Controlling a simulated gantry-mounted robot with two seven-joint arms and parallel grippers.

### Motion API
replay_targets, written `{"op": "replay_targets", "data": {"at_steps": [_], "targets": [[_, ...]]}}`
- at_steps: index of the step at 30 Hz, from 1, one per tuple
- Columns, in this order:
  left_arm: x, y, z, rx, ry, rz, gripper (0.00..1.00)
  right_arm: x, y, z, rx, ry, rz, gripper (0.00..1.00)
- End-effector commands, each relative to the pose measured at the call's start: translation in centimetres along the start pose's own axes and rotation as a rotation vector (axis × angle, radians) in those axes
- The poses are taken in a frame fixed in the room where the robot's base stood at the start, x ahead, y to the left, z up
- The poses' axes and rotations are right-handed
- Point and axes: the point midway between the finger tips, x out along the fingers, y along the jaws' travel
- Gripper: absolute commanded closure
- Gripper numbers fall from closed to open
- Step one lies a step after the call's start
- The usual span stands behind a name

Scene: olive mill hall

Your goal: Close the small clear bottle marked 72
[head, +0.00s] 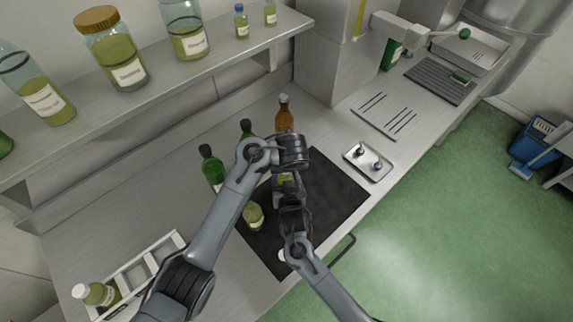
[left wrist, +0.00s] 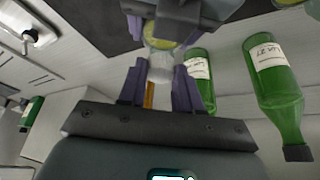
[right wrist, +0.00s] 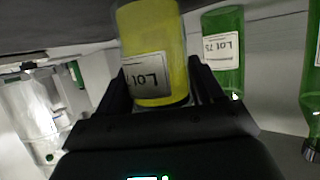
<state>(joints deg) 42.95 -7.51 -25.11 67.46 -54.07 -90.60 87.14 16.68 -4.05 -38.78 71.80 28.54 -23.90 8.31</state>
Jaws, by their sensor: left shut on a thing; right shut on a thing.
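A small clear bottle of yellow oil (right wrist: 172,45) is between the fingers of my right gripper (right wrist: 165,95); its label reads "LOT 7", with the last digit not readable. In the head view this bottle (head: 285,179) shows only partly between the two grippers, above the dark mat (head: 332,188). My left gripper (left wrist: 160,88) is shut on a whitish translucent piece (left wrist: 161,68) at the bottle's neck end. I cannot tell whether that piece is a cap or the neck itself. My right gripper also shows in the left wrist view (left wrist: 178,15).
Green bottles (head: 212,168) and an amber bottle (head: 284,115) stand behind the mat. Another small oil bottle (head: 253,217) is on the mat's left. A metal tray (head: 351,163) with small stoppers lies right. A white rack (head: 152,245) is at the lower left.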

Motion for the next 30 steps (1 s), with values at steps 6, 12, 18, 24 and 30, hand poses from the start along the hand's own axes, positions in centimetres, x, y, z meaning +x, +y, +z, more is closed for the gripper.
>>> {"op": "replay_targets", "data": {"at_steps": [6,12,18,24,30], "targets": [[0.34,-0.03,0.14,0.000,0.000,-0.001,0.94,0.00,0.03,0.06,0.000,-0.001,0.001,1.00],[0.37,-0.21,0.12,0.161,-0.006,0.070,0.94,0.01,0.04,0.06,0.000,-0.001,0.001,1.00],[0.42,-0.59,-0.18,0.608,-0.004,0.260,0.94,0.00,0.04,0.06,0.000,-0.001,0.001,1.00],[0.58,-0.99,-0.71,1.126,-0.006,0.470,0.94,0.00,0.03,0.09,-0.001,-0.001,0.000,1.00],[0.59,-0.60,-0.80,1.454,-0.006,0.610,0.94,0.00,0.00,0.10,-0.001,-0.002,0.000,1.00]]}}
